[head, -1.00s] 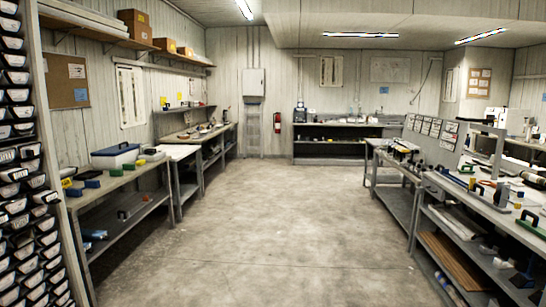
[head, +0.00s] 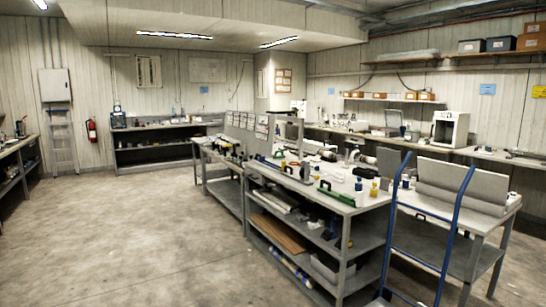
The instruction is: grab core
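No gripper of mine is in view. I cannot tell for sure which thing is the core. A long blue-and-white tube (head: 291,266) lies on the bottom shelf of the middle workbench (head: 318,199). A pale, roughly cylindrical piece with a dark end (head: 364,159) lies on that bench's top, partly among other items.
A blue-framed cart (head: 449,236) stands at the front right, against the benches. A green-handled tool (head: 336,194) and small bottles lie on the middle bench. Open concrete floor (head: 135,230) fills the left and centre. A ladder (head: 63,142) stands at the back wall.

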